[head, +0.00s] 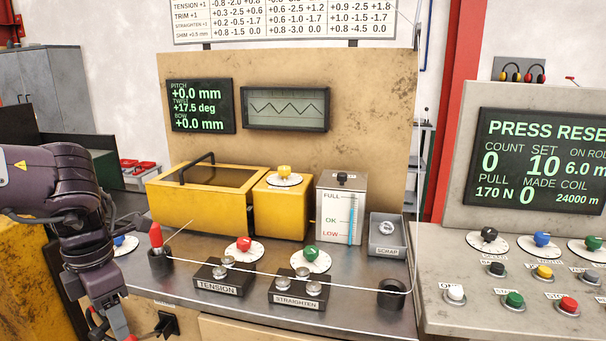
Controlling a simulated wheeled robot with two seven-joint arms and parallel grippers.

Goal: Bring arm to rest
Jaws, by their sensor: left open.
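My left arm (82,215) comes in from the left edge, dark purple-grey, with its wrist bent downward. My left gripper (118,322) hangs low at the lower left, in front of the bench edge. Its jaws are open, though the fingertips are partly cut off by the bottom of the picture. I see nothing held in it. My right arm and gripper are not in view.
Close right of my wrist, a red-tipped item (155,236) stands by a black cup (160,264). The bench carries a yellow machine (205,208), the TENSION block (217,287) and the STRAIGHTEN block (297,297). A control console (460,215) stands right.

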